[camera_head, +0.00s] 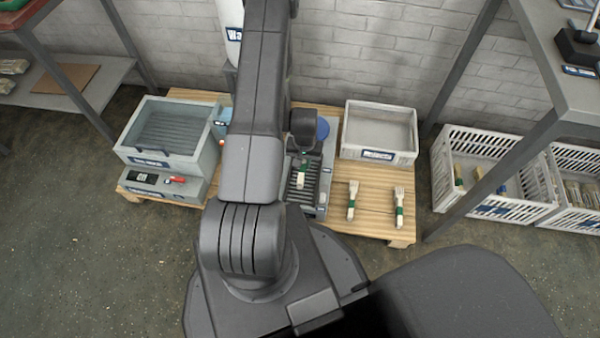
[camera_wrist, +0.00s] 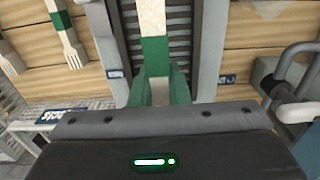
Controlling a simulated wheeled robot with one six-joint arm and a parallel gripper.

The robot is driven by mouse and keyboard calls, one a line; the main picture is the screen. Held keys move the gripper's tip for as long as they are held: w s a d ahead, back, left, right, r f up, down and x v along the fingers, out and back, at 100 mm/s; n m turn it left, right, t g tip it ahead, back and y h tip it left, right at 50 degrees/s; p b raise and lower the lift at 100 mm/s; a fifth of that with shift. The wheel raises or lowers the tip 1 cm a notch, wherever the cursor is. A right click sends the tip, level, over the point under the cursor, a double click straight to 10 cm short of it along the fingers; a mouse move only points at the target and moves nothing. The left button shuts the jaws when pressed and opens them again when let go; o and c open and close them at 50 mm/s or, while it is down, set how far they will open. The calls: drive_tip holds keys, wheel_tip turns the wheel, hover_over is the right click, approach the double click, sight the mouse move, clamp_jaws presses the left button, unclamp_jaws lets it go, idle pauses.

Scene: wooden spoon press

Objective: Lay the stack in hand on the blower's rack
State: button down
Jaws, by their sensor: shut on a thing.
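My gripper (camera_head: 303,158) hangs over the blower's slatted grey rack (camera_head: 323,200) and is shut on a stack of pale wooden cutlery (camera_head: 301,181) with a green band. In the wrist view the held stack (camera_wrist: 153,18) runs lengthwise along the dark slats of the rack (camera_wrist: 184,30). Its green band shows just beyond the fingers. Whether the stack touches the rack or hovers above it, I cannot tell. My arm hides part of the blower and its left side in the head view.
Two green-banded fork stacks (camera_head: 351,202) (camera_head: 398,208) lie on the wooden pallet right of the rack; one also shows in the wrist view (camera_wrist: 66,38). A grey bin (camera_head: 379,152) stands behind them. A grey tub (camera_head: 160,158) stands left. White crates (camera_head: 497,207) stand farther right.

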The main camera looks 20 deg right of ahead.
sight(304, 160)
drive_tip(key=shift+f+b, duration=0.7)
drive_tip(key=shift+f, duration=2.25)
drive_tip(key=shift+f, duration=0.2)
drive_tip(key=c, duration=1.4)
unclamp_jaws()
drive_tip(key=shift+r, duration=0.2)
wheel_tip(304, 160, up, 12)
drive_tip(key=p, duration=0.3)
drive_tip(key=shift+p, duration=0.4)
